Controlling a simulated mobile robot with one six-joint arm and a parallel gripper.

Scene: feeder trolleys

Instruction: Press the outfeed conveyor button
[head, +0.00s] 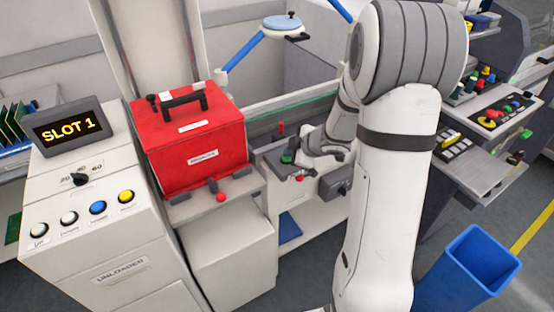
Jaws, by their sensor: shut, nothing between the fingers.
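A small control box (284,172) with a green button (287,157) and a red knob (298,178) stands beside the conveyor, right of the red case. I cannot read a label there, so I cannot tell which control is the outfeed conveyor button. My arm rises in front and bends down behind itself. Its white wrist (322,141) ends just right of the green button. My gripper (303,157) is small and dark there, shut and empty, close to the box. I cannot tell whether it touches the button; my arm hides part of this area.
A red case (196,145) sits on a stand with a red knob (221,197). The unloader cabinet (85,215) at left has several buttons and a "SLOT 1" display (70,126). Another control panel (498,115) and a blue bin (470,268) are at right.

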